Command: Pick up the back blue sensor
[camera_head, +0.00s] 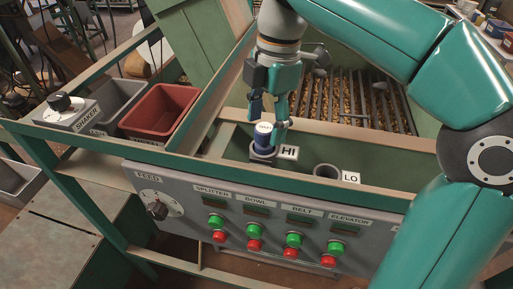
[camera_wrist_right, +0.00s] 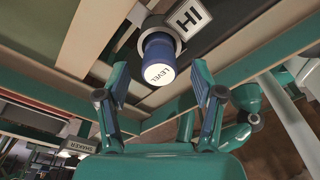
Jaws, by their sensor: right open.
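A blue cylindrical sensor (camera_head: 263,147) with a white top stands upright in the round socket beside the HI label. In the right wrist view the same blue sensor (camera_wrist_right: 158,53) shows LEVEL on its white face. My right gripper (camera_head: 269,124) points down over it and is open. In the right wrist view the two fingers of the right gripper (camera_wrist_right: 159,84) lie on either side of the sensor's face, with a gap on each side. I see no grip on the sensor. My left gripper is not in view.
An empty LO socket (camera_head: 326,172) is to the right. A red bin (camera_head: 160,109) and a grey bin (camera_head: 112,101) stand at left. A control panel (camera_head: 265,215) with buttons is in front. A grate over nuts (camera_head: 350,100) lies behind. Green rails border the sockets.

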